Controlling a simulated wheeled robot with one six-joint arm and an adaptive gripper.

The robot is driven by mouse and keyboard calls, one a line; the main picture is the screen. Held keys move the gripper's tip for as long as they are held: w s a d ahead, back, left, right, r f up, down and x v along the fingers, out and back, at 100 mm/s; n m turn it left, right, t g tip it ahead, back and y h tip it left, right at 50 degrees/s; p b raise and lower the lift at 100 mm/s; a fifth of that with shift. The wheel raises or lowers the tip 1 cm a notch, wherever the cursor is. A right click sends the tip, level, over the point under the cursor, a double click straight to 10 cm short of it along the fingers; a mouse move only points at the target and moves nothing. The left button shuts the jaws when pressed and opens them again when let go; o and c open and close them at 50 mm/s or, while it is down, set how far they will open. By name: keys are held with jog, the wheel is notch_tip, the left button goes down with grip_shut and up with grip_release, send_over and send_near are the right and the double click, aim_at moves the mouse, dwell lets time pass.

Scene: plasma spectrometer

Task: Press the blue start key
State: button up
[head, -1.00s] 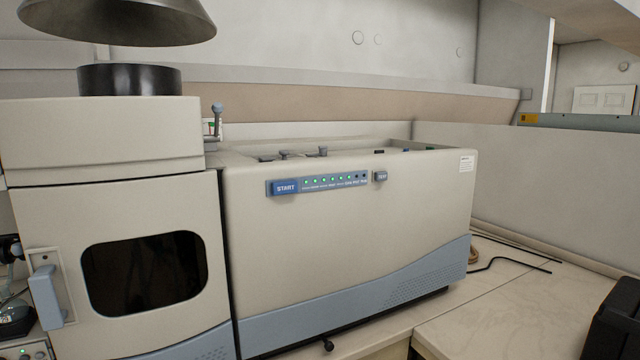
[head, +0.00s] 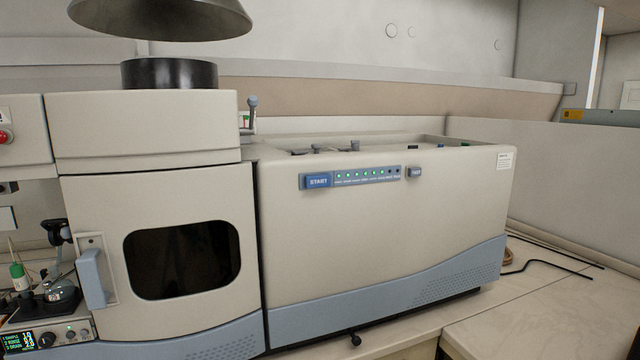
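The blue start key (head: 318,181) is a small rectangular key with the white word START. It sits at the left end of a blue panel strip (head: 368,175) on the upper front of the beige spectrometer (head: 385,240). A row of small green lights runs to the right of the key. A smaller grey-blue key (head: 414,172) sits apart, just right of the strip. Nothing covers the start key. My gripper does not show in the head view.
A cabinet with a dark window (head: 182,260) and blue handle (head: 94,278) adjoins on the left. A metal hood (head: 160,18) hangs above it. A pump with a display (head: 45,335) stands lower left. The bench at right (head: 545,300) holds thin black cables.

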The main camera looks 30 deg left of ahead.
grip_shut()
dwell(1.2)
